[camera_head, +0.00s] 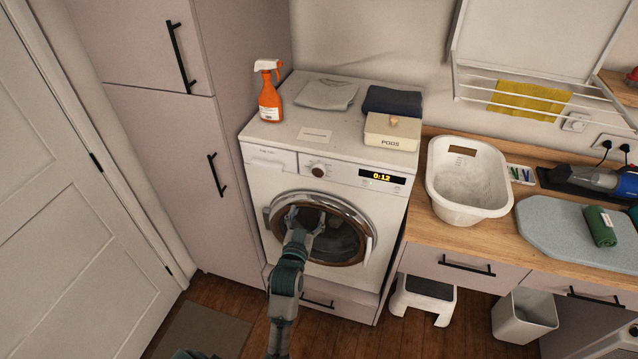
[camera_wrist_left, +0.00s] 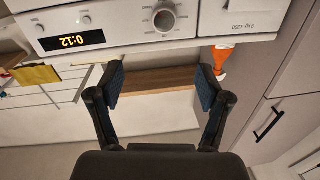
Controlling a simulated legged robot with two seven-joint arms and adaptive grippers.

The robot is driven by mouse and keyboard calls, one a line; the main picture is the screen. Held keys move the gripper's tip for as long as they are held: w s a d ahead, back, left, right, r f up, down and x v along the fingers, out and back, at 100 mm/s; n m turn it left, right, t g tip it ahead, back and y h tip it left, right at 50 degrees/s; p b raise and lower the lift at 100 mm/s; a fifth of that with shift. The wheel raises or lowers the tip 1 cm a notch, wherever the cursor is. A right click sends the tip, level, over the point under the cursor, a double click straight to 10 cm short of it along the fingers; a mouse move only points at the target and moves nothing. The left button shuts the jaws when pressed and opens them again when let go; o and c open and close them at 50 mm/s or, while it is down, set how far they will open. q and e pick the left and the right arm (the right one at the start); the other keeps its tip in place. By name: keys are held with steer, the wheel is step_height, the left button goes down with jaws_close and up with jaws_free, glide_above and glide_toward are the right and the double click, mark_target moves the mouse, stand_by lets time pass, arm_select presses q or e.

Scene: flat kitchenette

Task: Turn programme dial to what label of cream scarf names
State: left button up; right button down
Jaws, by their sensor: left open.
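My right gripper is not in view.
The display (camera_head: 381,177) reads 0:12. On the machine stand an orange spray bottle (camera_head: 270,98), a white card (camera_head: 315,134), a dark folded cloth (camera_head: 392,101) and a PODS box (camera_head: 391,132). A white basket (camera_head: 467,212) stands on the counter to the right.

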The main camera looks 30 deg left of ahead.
mark_target(318, 173)
arm_select(q)
steer(key=shift+n, duration=0.3)
steer(key=x, duration=1.7)
steer(key=shift+a+p, duration=0.35)
steer(key=shift+a, duration=0.05)
